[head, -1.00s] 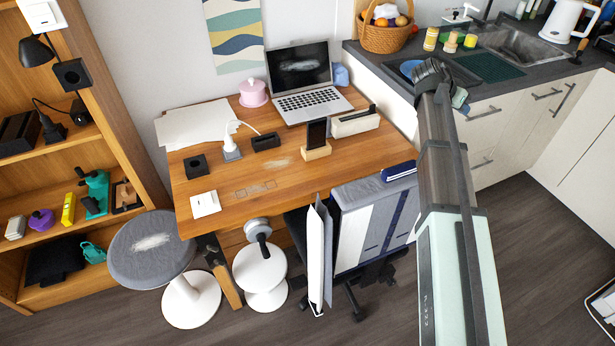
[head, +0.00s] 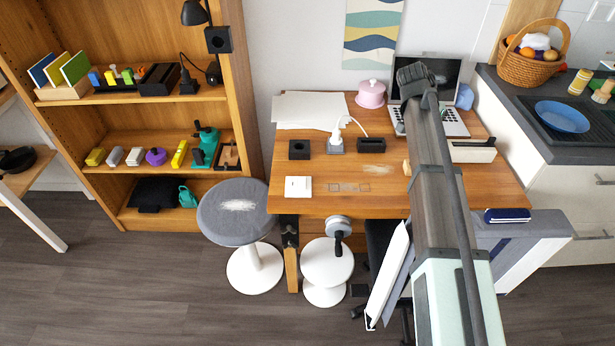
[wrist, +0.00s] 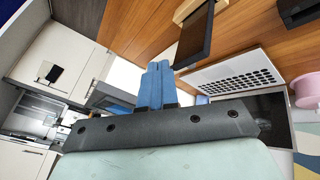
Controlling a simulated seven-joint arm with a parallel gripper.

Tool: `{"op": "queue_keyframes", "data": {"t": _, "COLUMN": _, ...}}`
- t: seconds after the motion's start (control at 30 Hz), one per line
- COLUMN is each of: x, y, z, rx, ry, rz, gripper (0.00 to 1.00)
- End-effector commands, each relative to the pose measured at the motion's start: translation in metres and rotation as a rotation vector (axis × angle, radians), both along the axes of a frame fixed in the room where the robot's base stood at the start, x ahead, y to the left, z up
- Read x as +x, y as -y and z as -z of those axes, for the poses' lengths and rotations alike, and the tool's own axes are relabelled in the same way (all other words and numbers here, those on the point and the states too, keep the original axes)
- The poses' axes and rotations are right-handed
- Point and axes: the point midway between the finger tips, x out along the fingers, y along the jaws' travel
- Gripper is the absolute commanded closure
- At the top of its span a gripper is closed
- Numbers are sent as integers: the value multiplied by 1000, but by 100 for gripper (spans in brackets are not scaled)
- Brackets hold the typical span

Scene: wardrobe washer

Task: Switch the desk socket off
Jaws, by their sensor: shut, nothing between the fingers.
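On the wooden desk (head: 402,204), a small grey socket block (head: 335,148) holds a white plug (head: 337,134) with a white cable. A white square switch plate (head: 298,187) lies near the desk's front left edge, and a black square block (head: 299,149) stands behind it. I cannot tell which of these is the desk socket or its switch state. My gripper (wrist: 156,86) has its blue fingers together with nothing between them. In the head view my arm reaches over the right part of the desk, right of these items; the fingertips are hidden there.
The laptop (wrist: 232,73), phone (wrist: 194,40) on its wooden stand, and pink pot (head: 371,94) are on the desk. A black holder (head: 371,145) stands right of the plug. A grey stool (head: 238,206) and white stool (head: 327,264) stand in front. The desk's left front is open.

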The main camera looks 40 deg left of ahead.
Motion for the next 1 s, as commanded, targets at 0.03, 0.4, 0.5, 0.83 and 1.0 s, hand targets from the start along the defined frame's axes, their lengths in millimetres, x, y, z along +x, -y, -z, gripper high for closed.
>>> {"op": "queue_keyframes", "data": {"t": 0.03, "x": -13, "y": -22, "z": 2, "rx": -1, "ry": -23, "rz": -36, "gripper": 100}}
{"op": "queue_keyframes", "data": {"t": 0.4, "x": -120, "y": -144, "z": 16, "rx": -29, "ry": -191, "rz": -285, "gripper": 100}}
{"op": "queue_keyframes", "data": {"t": 0.5, "x": -152, "y": -172, "z": 19, "rx": -39, "ry": -236, "rz": -353, "gripper": 100}}
{"op": "queue_keyframes", "data": {"t": 0.83, "x": -259, "y": -248, "z": 28, "rx": -80, "ry": -371, "rz": -564, "gripper": 100}}
{"op": "queue_keyframes", "data": {"t": 1.0, "x": -294, "y": -267, "z": 30, "rx": -94, "ry": -412, "rz": -629, "gripper": 100}}
